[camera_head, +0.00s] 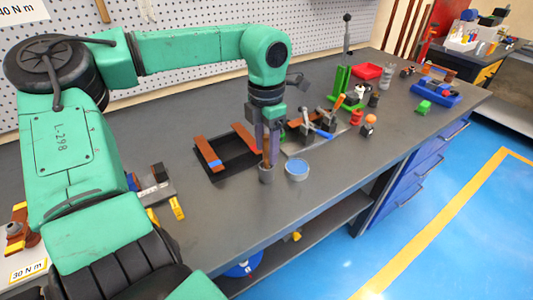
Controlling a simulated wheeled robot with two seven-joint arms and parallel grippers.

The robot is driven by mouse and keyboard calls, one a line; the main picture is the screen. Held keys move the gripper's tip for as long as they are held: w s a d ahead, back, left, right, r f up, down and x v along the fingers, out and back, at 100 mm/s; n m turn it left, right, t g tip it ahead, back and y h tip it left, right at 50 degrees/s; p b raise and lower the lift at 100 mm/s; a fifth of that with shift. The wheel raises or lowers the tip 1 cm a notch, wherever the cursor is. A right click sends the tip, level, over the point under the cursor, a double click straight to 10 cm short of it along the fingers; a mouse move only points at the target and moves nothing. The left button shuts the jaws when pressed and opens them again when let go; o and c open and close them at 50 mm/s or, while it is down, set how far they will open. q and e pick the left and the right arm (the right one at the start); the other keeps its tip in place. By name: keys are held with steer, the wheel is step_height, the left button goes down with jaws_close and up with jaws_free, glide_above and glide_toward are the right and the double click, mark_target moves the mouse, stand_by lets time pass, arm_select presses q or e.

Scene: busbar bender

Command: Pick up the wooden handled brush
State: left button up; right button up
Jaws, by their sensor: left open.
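My left gripper (268,148) reaches down over the bench, its jaws open. A thin brown upright piece, which looks like the wooden handled brush (266,157), stands between or just behind the fingers. Its lower end goes into a small grey cup (266,174). The fingers hide much of it, and I cannot tell whether they touch it. My right gripper is out of view.
A round tub with a blue top (297,169) stands just right of the cup. A black tray (226,163) with copper-coloured bars lies to the left. A bending tool (318,130) and a green stand (341,90) are behind. The bench's front edge is close.

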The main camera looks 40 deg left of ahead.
arm_select(q)
steer(key=shift+f, duration=0.5)
jaws_close()
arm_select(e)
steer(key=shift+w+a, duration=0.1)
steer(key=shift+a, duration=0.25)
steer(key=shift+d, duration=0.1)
